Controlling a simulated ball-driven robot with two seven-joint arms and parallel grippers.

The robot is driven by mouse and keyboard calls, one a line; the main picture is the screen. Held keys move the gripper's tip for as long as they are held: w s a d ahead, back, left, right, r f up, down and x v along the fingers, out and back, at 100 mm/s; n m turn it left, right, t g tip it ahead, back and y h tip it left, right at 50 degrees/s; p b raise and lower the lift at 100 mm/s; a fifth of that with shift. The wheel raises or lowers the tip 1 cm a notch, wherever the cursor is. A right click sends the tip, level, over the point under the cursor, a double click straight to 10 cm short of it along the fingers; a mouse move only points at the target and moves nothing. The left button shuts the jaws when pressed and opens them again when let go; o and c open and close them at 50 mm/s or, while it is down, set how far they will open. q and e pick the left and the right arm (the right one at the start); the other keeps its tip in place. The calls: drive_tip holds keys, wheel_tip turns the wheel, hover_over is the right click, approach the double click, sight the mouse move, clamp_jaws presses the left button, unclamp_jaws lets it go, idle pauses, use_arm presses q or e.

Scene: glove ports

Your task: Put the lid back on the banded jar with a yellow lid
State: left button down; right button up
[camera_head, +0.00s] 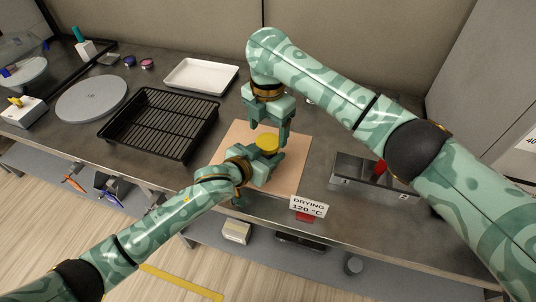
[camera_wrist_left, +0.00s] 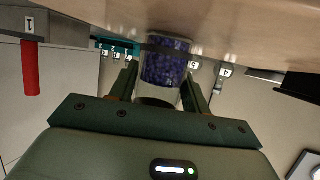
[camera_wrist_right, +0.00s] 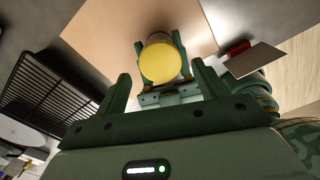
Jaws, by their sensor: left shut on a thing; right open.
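The jar (camera_wrist_left: 167,68) is clear, with dark blue contents and a dark band, and stands at the tan board (camera_head: 292,176). My left gripper (camera_wrist_left: 162,82) is shut around its sides. The yellow lid (camera_head: 267,141) sits at the top of the jar, and it also shows face-on in the right wrist view (camera_wrist_right: 160,62). Whether it is fully seated I cannot tell. My right gripper (camera_head: 268,126) is open just above the lid, pointing down. In the right wrist view its fingers (camera_wrist_right: 163,82) are spread wide and hold nothing.
A black wire rack (camera_head: 160,122) stands left of the board, with a white tray (camera_head: 201,76) behind it. A "DRYING 120 °C" sign (camera_head: 308,206) stands at the front edge. A metal holder numbered 1 and 2 (camera_head: 350,168) is to the right.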

sight(268, 141)
drive_tip(key=shift+f, duration=1.55)
drive_tip(key=c, duration=1)
drive_tip(key=shift+m, duration=0.7)
drive_tip(key=o, duration=1.1)
